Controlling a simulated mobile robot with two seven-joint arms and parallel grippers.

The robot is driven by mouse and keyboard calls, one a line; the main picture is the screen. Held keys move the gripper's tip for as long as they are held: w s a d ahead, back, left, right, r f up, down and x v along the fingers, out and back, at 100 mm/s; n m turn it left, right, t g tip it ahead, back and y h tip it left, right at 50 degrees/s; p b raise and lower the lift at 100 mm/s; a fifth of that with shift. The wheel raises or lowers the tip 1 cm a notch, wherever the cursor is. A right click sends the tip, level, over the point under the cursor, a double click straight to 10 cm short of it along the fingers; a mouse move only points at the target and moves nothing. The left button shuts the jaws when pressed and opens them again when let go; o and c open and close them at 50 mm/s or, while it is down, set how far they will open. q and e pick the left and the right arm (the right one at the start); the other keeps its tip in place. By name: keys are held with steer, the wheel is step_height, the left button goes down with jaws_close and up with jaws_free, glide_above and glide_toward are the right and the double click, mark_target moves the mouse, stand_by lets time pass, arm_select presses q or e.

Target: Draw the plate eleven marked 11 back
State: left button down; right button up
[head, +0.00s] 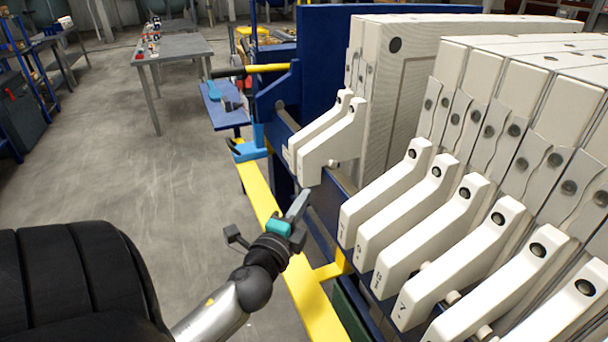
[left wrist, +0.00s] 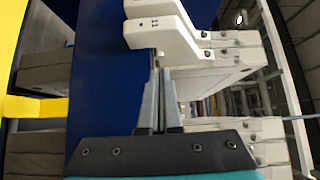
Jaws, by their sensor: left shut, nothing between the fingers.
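The plate whose mark seems to read 11 shows its white handle (left wrist: 160,32) at the top of the left wrist view. I take it to be the nearer of the two far handles (head: 333,146) in the head view, at the edge of the gap between the two plate groups. My left gripper (head: 301,203) is shut and empty, just below the outer end of that handle. In the left wrist view the closed fingertips (left wrist: 158,68) lie close under the handle; I cannot tell whether they touch it. My right gripper is not in view.
Several plates with white handles (head: 385,196) stand in a row at the right, beyond the gap. A yellow rail (head: 264,203) and blue press frame (head: 330,20) run beside my left arm. A workbench (head: 175,47) stands far left; the grey floor between is clear.

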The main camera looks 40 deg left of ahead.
mark_target(309, 168)
arm_select(q)
steer(key=w+a, duration=0.4)
steer(key=w, duration=0.1)
steer(key=shift+w+a, duration=0.3)
steer(key=shift+a, duration=0.1)
steer(key=shift+w+a, duration=0.15)
steer(key=shift+a, duration=0.2)
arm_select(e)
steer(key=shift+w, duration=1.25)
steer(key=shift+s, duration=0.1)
arm_select(q)
steer(key=shift+a, duration=0.1)
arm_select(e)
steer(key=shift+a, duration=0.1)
